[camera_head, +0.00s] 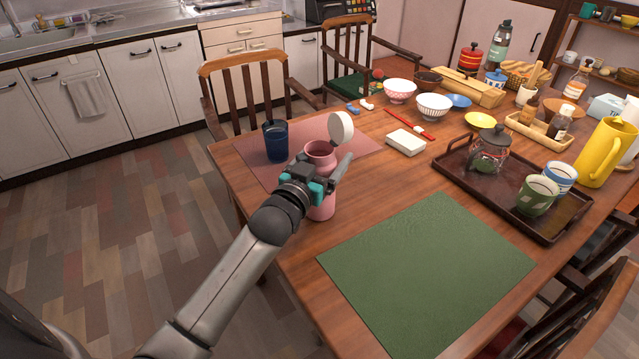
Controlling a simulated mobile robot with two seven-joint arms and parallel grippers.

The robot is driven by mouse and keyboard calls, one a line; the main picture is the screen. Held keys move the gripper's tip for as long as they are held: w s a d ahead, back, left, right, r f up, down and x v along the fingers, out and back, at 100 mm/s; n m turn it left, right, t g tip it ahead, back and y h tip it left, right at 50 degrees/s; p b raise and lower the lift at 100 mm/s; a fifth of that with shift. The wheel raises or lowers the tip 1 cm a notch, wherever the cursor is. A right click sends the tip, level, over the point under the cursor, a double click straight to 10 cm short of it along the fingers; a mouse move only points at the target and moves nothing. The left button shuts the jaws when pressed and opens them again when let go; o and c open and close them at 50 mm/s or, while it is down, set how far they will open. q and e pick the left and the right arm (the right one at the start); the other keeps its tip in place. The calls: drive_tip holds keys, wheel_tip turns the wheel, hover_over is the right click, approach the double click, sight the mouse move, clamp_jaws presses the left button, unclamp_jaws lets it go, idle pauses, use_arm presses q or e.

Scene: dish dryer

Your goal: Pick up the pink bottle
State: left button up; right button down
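The pink bottle (321,154) stands upright at the left part of the wooden table, its neck showing above my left gripper and its lower body below it. A round white lid-like piece (341,127) sits at the upper right of its mouth; I cannot tell if they are joined. My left gripper (338,172) is at the bottle's mid-height, its body in front of the bottle and a grey finger visible on the bottle's right side. The other finger is hidden, so I cannot tell whether it grips the bottle. My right gripper is not in view.
A dark blue cup (276,141) stands close behind left on a pink placemat (247,150). A green placemat (428,270) lies clear at the front. A brown tray (459,187) holds a glass teapot (489,150) and cups. A white box (406,142) and bowls sit farther back.

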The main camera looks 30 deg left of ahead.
use_arm(q)
clamp_jaws()
drive_tip(key=shift+r, duration=0.1)
idle(0.6)
drive_tip(key=shift+r, duration=0.25)
